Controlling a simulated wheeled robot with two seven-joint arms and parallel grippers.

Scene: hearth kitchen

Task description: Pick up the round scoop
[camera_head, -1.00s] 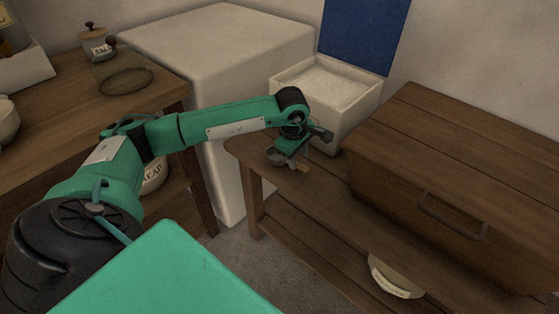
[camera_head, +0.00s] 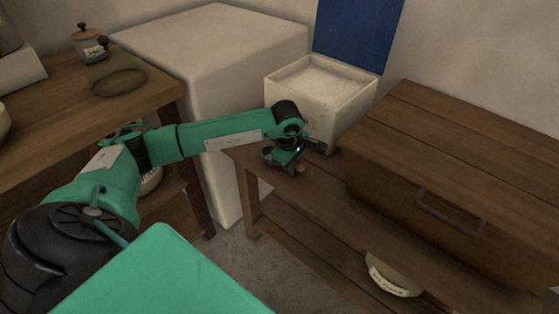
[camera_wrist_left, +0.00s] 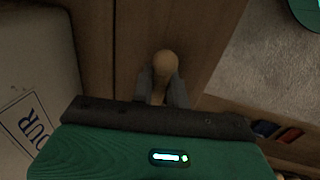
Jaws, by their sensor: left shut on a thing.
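The round scoop's pale wooden handle (camera_wrist_left: 164,64) shows in the left wrist view, between the two grey fingers of my left gripper (camera_wrist_left: 162,88). The gripper is shut on the handle, over the brown wooden bench top. In the head view, my left gripper (camera_head: 290,166) is at the near left end of the bench (camera_head: 318,184), in front of the white bin. A small bit of the handle (camera_head: 300,169) shows by the fingers there. The scoop's bowl is mostly hidden by the gripper and wrist. My right gripper is not in view.
The white bin (camera_head: 300,106) holds white powder, and its blue lid (camera_head: 358,32) stands open. A wooden chest (camera_head: 400,192) with a handle stands to the right on the bench. A jar (camera_head: 392,278) sits on the lower shelf. A wooden counter (camera_head: 150,100) is at left.

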